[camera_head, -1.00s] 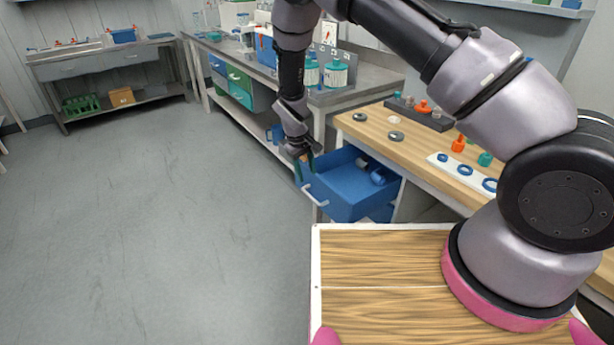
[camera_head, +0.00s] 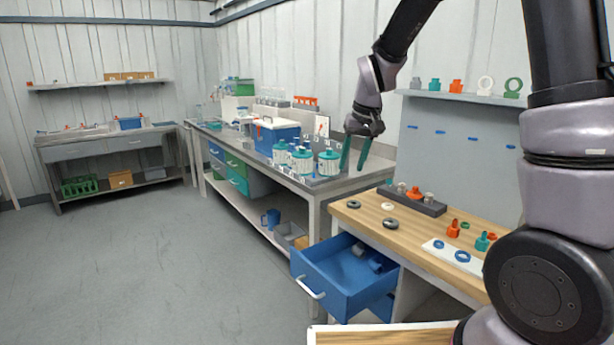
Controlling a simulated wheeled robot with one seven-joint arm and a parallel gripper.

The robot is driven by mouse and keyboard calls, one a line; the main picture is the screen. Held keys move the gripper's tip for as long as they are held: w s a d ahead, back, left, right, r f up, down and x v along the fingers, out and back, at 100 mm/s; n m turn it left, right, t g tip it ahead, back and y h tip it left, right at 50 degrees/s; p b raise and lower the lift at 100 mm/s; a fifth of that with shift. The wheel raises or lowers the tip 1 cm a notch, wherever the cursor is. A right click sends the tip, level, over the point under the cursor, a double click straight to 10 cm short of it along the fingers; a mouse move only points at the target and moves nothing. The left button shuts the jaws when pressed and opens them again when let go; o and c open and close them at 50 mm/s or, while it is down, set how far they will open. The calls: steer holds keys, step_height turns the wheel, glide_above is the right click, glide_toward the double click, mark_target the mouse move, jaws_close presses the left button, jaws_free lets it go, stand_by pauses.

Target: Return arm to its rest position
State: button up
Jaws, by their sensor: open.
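My gripper (camera_head: 354,158) hangs at the end of my raised arm, right of the middle of the view. Its two green fingers point down and stand apart, with nothing between them. In the picture it is in front of the right end of the grey bench, just right of the teal-lidded vessels (camera_head: 329,163). My arm rises along the right side and partly leaves the top of the view. The blue drawer (camera_head: 337,290) below is pulled open, with a bluish-grey item (camera_head: 371,263) inside. My gripper is well above and apart from the drawer.
The wooden bench (camera_head: 420,232) holds dark rings, a dark rack (camera_head: 412,202) and a white plate with blue rings (camera_head: 450,253). A grey wall panel with a shelf (camera_head: 465,97) stands behind. A blue box (camera_head: 276,133) sits on the grey bench. The floor at left is clear.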

steer(key=s+d+r+m+t, duration=0.2)
steer(key=s+d+r+m, duration=0.1)
steer(key=s+d+r, duration=0.7)
steer(key=s+d+r+m+t, duration=0.2)
steer(key=s+r, duration=0.3)
steer(key=s, duration=0.7)
steer(key=shift+d+r+t, duration=0.3)
steer(key=shift+d+r, duration=0.05)
steer(key=shift+d, duration=0.15)
steer(key=shift+d, duration=0.1)
